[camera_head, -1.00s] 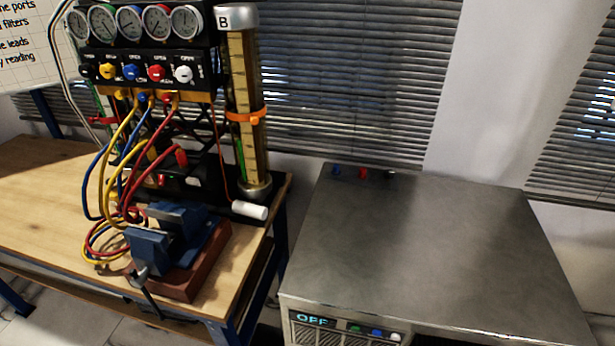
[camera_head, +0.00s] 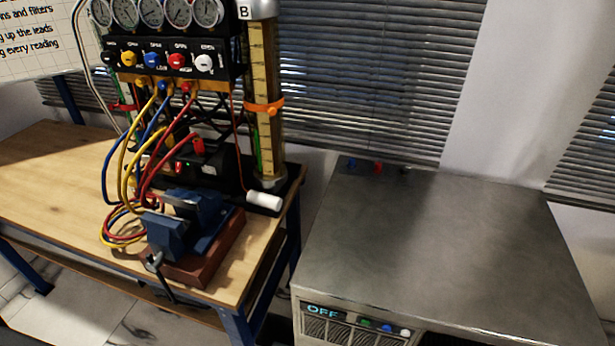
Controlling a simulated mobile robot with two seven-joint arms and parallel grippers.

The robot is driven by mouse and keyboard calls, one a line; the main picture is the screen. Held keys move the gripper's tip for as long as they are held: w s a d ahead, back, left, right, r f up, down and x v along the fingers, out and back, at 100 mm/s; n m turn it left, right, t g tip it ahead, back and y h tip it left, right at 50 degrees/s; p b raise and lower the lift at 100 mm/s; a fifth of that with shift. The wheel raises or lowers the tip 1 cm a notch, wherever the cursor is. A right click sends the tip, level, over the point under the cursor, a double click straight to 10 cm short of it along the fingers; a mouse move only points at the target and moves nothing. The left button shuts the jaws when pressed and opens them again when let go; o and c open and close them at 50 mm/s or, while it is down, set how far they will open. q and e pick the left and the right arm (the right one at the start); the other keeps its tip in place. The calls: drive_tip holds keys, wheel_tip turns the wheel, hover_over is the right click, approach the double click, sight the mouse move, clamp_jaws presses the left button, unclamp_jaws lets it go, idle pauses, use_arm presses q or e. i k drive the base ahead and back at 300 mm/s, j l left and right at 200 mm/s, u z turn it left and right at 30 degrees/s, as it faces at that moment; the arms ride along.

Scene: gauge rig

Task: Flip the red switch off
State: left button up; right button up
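A small red switch (camera_head: 180,168) shows on the front of a black box (camera_head: 215,172) at the back of the wooden bench, low behind the coloured hoses. It is small and partly screened by the hoses, so its position cannot be told. A red handle-like piece (camera_head: 198,147) stands just above it. A red knob (camera_head: 177,63) sits higher, on the black gauge panel (camera_head: 130,45) between a blue and a white knob. Neither of my grippers is in view.
A blue vise (camera_head: 175,238) on a red-brown block stands at the front of the wooden bench (camera_head: 50,180), before the box. Yellow, blue and red hoses loop beside it. A metal cabinet (camera_head: 440,250) showing "OFF" stands to the right. The bench's left part is clear.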

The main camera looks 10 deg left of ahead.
sight(178, 167)
drive_tip(key=u, duration=1.25)
